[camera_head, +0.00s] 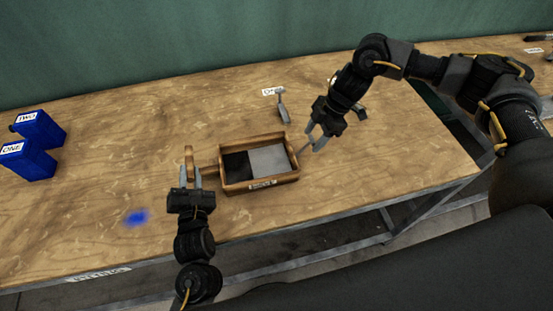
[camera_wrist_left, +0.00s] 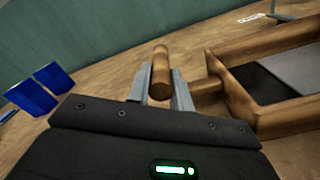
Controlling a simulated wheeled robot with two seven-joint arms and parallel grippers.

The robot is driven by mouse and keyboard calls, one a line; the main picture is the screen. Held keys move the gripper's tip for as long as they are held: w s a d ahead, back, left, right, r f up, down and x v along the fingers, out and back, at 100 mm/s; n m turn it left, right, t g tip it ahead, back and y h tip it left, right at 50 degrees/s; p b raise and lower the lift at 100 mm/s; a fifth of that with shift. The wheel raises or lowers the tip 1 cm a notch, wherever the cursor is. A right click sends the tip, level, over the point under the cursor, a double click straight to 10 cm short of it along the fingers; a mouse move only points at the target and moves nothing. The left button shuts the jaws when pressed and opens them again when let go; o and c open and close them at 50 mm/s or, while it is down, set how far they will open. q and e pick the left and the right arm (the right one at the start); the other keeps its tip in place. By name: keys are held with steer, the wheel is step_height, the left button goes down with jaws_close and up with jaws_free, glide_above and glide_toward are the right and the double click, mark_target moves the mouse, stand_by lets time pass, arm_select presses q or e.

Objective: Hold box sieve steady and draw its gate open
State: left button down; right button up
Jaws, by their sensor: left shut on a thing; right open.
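The box sieve (camera_head: 274,184) is a wooden frame on the table, with a dark area on the left and a light grey plate, the gate (camera_head: 268,159), on the right. It also shows at the right of the left wrist view (camera_wrist_left: 270,118). A wooden handle (camera_head: 189,157) sticks out from its left side. My left gripper (camera_head: 190,176) is shut on this handle, which stands between its fingers in the left wrist view (camera_wrist_left: 161,75). My right gripper (camera_head: 315,139) is open beside the sieve's right end, near a thin grey piece there. Whether it touches that piece is unclear.
A blue smudge (camera_head: 136,217) marks the table (camera_head: 110,180). A small grey tool (camera_head: 283,106) lies behind the sieve by a label. The table's front edge runs close below.

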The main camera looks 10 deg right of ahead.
mark_target(309, 143)
steer(key=shift+x, duration=1.75)
steer(key=shift+c, duration=0.4)
steer(key=c, duration=1)
